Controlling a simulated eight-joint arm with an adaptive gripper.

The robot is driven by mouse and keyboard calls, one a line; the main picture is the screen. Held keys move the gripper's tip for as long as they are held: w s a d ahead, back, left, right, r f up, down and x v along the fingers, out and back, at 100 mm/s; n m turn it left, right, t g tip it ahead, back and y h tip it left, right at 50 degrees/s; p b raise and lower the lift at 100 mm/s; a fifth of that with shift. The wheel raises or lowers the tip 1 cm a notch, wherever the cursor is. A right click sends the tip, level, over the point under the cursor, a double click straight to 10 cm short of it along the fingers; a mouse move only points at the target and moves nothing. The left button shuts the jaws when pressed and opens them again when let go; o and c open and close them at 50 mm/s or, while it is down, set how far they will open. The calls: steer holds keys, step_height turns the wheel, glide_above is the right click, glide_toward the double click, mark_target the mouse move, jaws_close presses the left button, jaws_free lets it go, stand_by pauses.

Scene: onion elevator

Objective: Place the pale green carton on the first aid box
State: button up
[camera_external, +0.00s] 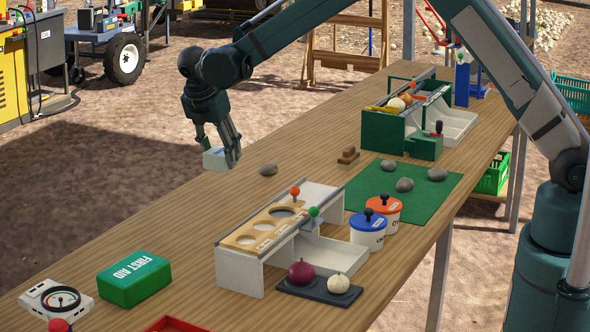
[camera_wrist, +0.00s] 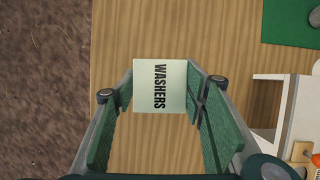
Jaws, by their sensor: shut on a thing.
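The pale green carton (camera_wrist: 160,86), a small box marked WASHERS, is held between the fingers of my gripper (camera_wrist: 160,92). In the external view the carton (camera_external: 214,159) shows at the fingertips of my gripper (camera_external: 222,152), which points down above the left edge of the wooden table. The carton appears clear of the tabletop.
A dial scale (camera_external: 56,299) stands left of the first aid box. Bare wood lies between my gripper and the first aid box.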

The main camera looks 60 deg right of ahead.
steer(key=s+a+r+n+t, duration=0.1)
steer(key=s+a+r+n, duration=0.1)
steer(key=a, duration=1.4)
steer(key=s+a+r+n+t+p, duration=0.1)
steer(key=s+a+n, duration=0.2)
steer(key=a, duration=1.4)
steer(key=s+a+r+n+t+y+p, duration=0.1)
steer(key=s+a+r+n, duration=0.1)
steer(key=a, duration=1.5)
steer(key=shift+s+r+n, duration=0.35)
steer(key=shift+s+n, duration=0.45)
steer(key=shift+s, duration=0.05)
steer(key=shift+a, duration=0.1)
glide_above(132, 263)
steer(key=s+a, duration=0.1)
steer(key=shift+s+a+f, duration=0.1)
steer(key=shift+f, duration=1.45)
steer(key=shift+s+a+f, duration=0.1)
steer(key=shift+f, duration=1.45)
steer(key=shift+f, duration=0.1)
steer(key=shift+f, duration=1.8)
steer(key=shift+f, duration=0.1)
